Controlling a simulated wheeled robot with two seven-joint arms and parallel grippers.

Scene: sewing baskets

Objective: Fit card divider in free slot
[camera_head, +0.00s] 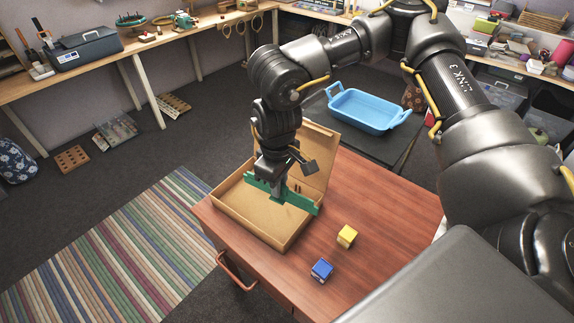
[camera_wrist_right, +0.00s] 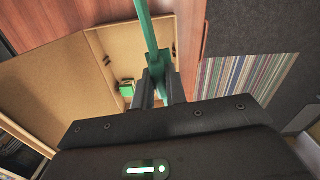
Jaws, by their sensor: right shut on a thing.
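The card divider (camera_head: 300,202) is a long, thin green strip. My right gripper (camera_head: 275,184) is shut on it near its middle and holds it over the open tan box (camera_head: 240,206). In the right wrist view the divider (camera_wrist_right: 147,27) runs up from between the fingers (camera_wrist_right: 160,80). Small dark slot pieces (camera_wrist_right: 107,60) show on the box's inner walls. A small green piece (camera_wrist_right: 126,90) shows in the box beside the fingers, and I cannot tell what it is. Whether the divider touches the box is unclear. My left gripper is out of view.
The box stands on a reddish wooden table (camera_head: 385,200) with its lid (camera_head: 318,150) raised at the back. A yellow cube (camera_head: 347,236) and a blue cube (camera_head: 321,270) lie right of the box. A blue basket (camera_head: 368,112) stands behind on a dark surface.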

